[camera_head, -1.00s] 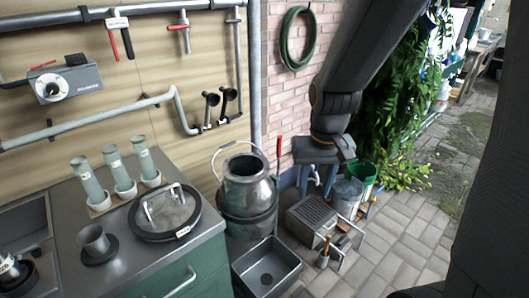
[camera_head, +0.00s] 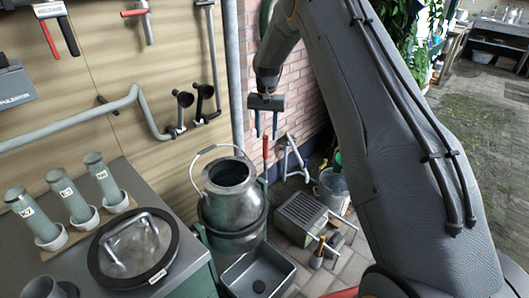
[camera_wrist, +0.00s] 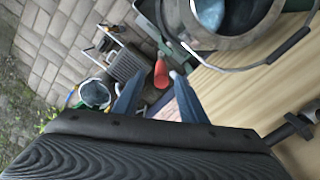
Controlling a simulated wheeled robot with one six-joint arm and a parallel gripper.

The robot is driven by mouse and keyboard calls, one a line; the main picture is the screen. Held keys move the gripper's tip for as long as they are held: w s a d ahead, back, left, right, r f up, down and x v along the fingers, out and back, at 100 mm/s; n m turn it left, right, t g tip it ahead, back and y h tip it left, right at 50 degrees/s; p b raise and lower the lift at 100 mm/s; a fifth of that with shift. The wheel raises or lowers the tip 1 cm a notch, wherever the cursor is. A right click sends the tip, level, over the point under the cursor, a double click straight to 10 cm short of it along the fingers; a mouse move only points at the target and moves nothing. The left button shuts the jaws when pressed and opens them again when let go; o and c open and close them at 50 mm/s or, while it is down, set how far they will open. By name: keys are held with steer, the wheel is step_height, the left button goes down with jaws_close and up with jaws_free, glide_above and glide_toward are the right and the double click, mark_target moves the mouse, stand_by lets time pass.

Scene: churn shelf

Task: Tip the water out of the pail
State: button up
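A grey metal pail-like vessel (camera_head: 228,208) with a raised wire handle stands in a dark round holder beside the counter. Its open mouth shows in the wrist view (camera_wrist: 215,42), with something bluish inside; I cannot tell if it is water. A smaller grey bucket (camera_head: 334,190) stands on the paving; the wrist view shows it (camera_wrist: 95,94) with a pale blue inside. A red upright lever (camera_head: 266,152) rises beside the large vessel. My gripper (camera_head: 267,136) is open and empty above this lever, right of the vessel's mouth. In the wrist view the lever shows beyond its blue fingers (camera_wrist: 155,82).
A grey slatted box (camera_head: 300,215) and a dark basin (camera_head: 258,272) stand on the floor. The counter (camera_head: 185,262) with a round lid (camera_head: 133,247) is at left. A wall pipe (camera_head: 233,80) and brick wall (camera_head: 305,105) stand behind. Open paving (camera_head: 495,110) lies right.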

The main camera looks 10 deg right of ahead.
mark_target(265, 153)
steer(key=shift+f+b, duration=0.4)
steer(key=shift+f, duration=0.15)
steer(key=shift+w+a+f+b, duration=0.1)
steer(key=shift+w+f+b, duration=0.05)
steer(key=shift+f+b, duration=0.35)
steer(key=shift+w+f+b, duration=0.15)
steer(key=shift+f+b, duration=0.25)
steer(key=shift+f, duration=0.2)
steer(key=shift+f+p, duration=0.95)
steer(key=shift+f, duration=2.85)
jaws_close()
